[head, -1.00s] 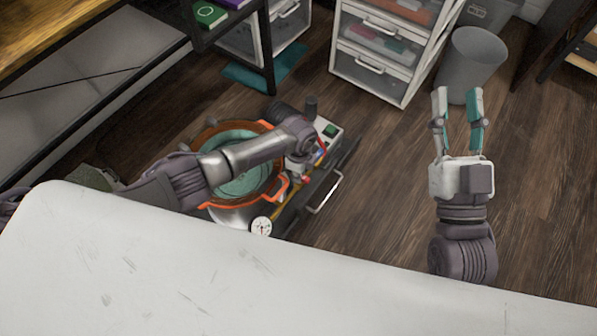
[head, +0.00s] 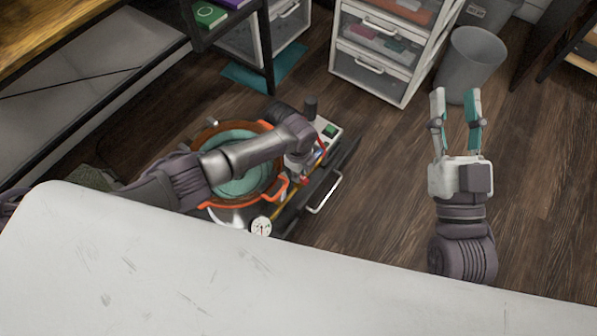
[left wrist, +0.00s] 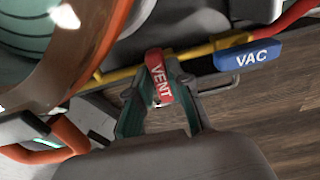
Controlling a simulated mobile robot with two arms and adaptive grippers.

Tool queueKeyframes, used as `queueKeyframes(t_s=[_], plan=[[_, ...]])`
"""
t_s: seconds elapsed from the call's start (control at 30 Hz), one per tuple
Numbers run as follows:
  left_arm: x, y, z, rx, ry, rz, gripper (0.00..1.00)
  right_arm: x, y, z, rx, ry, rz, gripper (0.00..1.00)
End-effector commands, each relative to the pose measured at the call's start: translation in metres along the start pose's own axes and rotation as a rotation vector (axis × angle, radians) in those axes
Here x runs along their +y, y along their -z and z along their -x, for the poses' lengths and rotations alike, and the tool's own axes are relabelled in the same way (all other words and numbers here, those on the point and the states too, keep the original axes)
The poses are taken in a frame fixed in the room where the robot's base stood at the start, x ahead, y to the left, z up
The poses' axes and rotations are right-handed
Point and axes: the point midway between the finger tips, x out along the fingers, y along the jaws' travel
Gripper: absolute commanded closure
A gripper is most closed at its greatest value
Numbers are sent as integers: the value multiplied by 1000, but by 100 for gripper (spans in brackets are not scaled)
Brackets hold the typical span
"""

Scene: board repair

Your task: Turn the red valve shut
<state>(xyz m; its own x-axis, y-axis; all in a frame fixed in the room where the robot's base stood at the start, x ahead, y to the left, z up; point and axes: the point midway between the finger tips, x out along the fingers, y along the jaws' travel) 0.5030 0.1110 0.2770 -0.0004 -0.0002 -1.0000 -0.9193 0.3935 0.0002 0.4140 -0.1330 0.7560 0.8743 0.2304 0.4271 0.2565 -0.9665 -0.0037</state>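The red valve handle marked VENT (left wrist: 158,76) is in the left wrist view, lying across a yellow pipe (left wrist: 122,74). My left gripper (left wrist: 162,72) has its teal fingers on either side of this handle, and their tips draw in close against it. It appears shut on the handle. In the head view my left gripper (head: 300,168) is at the right side of the pot, and my own arm hides much of the valve. My right gripper (head: 458,98) is open and empty above the floor at the right.
A blue handle marked VAC (left wrist: 250,56) is close to the right of the red one. An orange-rimmed pot (head: 240,180), a round gauge (head: 261,226) and a control box (head: 328,130) stand around. A white table (head: 200,270) fills the front. A grey bin (head: 470,62) stands behind.

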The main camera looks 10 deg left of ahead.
Motion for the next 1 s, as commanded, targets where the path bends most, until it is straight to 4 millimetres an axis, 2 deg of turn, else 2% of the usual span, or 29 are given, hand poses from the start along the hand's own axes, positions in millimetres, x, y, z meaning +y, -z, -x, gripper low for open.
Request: queueKeyframes(t_s=[0.03, 0.13, 0.43, 0.57, 0.67, 1.0], plan=[[0, 2, 0, 2, 1, -3, 73, 0, 0, 0, 0, 0, 0, 60], [0, 1, 0, 1, 1, -2, 56, 0, 0, 0, 1, 0, 0, 60], [0, 0, 1, 0, 0, 0, 56, 0, 1, 1, 2, 0, 1, 60], [-1, 0, 9, 1, 2, -1, 56, 0, 1, 1, 2, 0, 1, 60], [-1, 0, 23, 1, 4, -1, 56, 0, 1, 0, 2, 0, 1, 60], [0, 0, 94, 0, 3, -3, 56, 0, 0, 0, 1, 0, 0, 60]])
